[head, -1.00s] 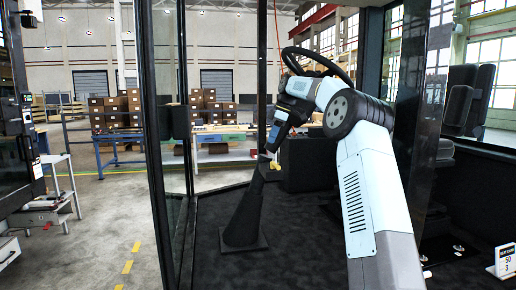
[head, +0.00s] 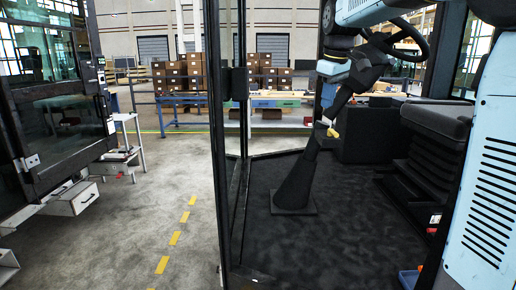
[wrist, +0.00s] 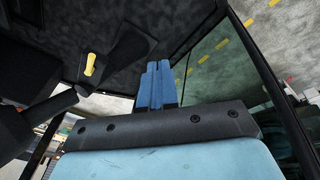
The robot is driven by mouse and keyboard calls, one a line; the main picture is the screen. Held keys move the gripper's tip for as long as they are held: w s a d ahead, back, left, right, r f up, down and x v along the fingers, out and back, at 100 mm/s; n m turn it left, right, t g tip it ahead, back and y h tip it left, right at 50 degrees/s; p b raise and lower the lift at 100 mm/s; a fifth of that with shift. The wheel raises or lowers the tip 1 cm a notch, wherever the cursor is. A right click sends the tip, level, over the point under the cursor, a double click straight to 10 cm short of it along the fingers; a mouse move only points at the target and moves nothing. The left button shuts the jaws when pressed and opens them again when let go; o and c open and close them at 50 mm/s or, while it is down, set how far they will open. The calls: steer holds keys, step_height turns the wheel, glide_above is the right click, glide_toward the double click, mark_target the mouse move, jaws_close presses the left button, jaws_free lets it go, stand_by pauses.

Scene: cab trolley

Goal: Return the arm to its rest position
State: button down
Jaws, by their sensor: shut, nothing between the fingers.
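My gripper (head: 328,95) hangs inside the cab at the end of my pale blue arm (head: 490,175), which rises along the right side of the head view. In the wrist view the two blue fingers (wrist: 157,86) are together, with nothing between them. In the head view the gripper appears just above a black tapered column (head: 295,188) bearing a small yellow knob (head: 332,132). The yellow knob also shows in the wrist view (wrist: 90,64), left of the fingers and apart from them. My upper arm joint is cut off by the top edge of the head view.
A black steering wheel (head: 400,38) is behind the arm, and a dark seat (head: 435,125) is to the right. The dark door post (head: 217,150) stands left of the column. Dark cab floor (head: 345,230) is bare around the column's base. Stacked boxes (head: 175,75) are far behind.

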steer(key=s+d+f+m+t, duration=0.1)
steer(key=s+f+m, duration=0.2)
steer(key=s, duration=0.7)
steer(key=s+d+f+m+t, duration=0.1)
steer(key=s+f+m, duration=0.1)
steer(key=s+f, duration=0.4)
steer(key=s+d+f+m, duration=0.1)
steer(key=s+f+m, duration=0.2)
steer(key=s, duration=1.1)
steer(key=shift+s+d+f+m+t, duration=0.2)
steer(key=shift+d+f+m+t, duration=0.15)
steer(key=shift+f, duration=0.5)
